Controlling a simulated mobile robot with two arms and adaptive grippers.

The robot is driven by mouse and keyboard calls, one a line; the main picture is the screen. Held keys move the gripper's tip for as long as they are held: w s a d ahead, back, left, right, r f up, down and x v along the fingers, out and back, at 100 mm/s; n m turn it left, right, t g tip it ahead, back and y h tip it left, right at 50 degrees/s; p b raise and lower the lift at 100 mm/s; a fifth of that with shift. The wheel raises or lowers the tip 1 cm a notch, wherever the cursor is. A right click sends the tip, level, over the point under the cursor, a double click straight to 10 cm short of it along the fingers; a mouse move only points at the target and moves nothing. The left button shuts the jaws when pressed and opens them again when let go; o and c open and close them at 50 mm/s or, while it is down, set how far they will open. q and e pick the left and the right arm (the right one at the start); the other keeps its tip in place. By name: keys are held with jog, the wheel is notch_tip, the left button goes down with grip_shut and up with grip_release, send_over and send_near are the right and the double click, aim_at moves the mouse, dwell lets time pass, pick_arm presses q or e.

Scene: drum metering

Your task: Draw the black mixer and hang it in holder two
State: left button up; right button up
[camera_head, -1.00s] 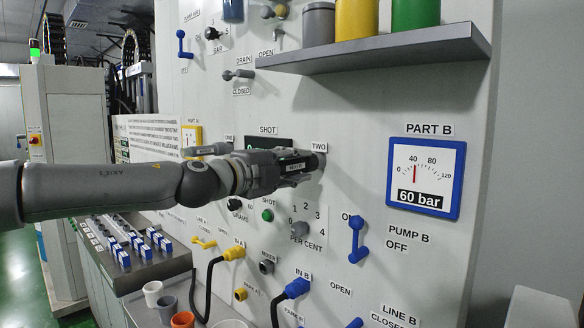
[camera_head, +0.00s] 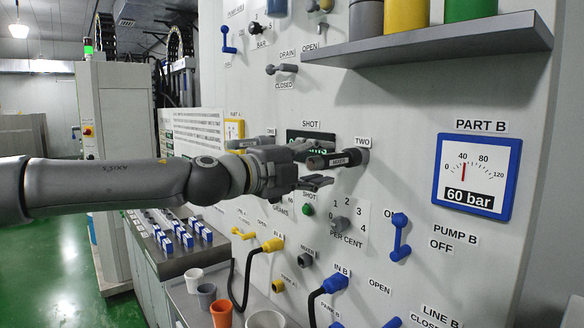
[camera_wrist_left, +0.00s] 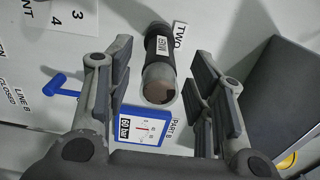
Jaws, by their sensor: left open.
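The black mixer (camera_head: 335,160) sticks out from the panel at holder two (camera_head: 362,151), under the sign TWO. It also shows in the left wrist view (camera_wrist_left: 160,65), with its round grey end towards the camera. My left gripper (camera_head: 316,166) is open, with one finger above and one below the mixer's outer end in the head view. In the wrist view the left gripper (camera_wrist_left: 160,75) has its fingers spread either side of the mixer, with clear gaps. My right gripper is not in view.
A grey mixer-like piece (camera_head: 250,143) sits at the sign ONE, partly behind my gripper. A grey shelf (camera_head: 430,45) with pots juts out above right. The blue pump B lever (camera_head: 400,238) and percent knob (camera_head: 340,224) are below. Cups (camera_head: 221,313) stand at bottom left.

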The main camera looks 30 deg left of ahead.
pick_arm(q)
jog(key=shift+v, duration=2.7)
jog(key=shift+s, duration=0.3)
jog(key=shift+a, duration=0.1)
jog(key=shift+f, duration=0.1)
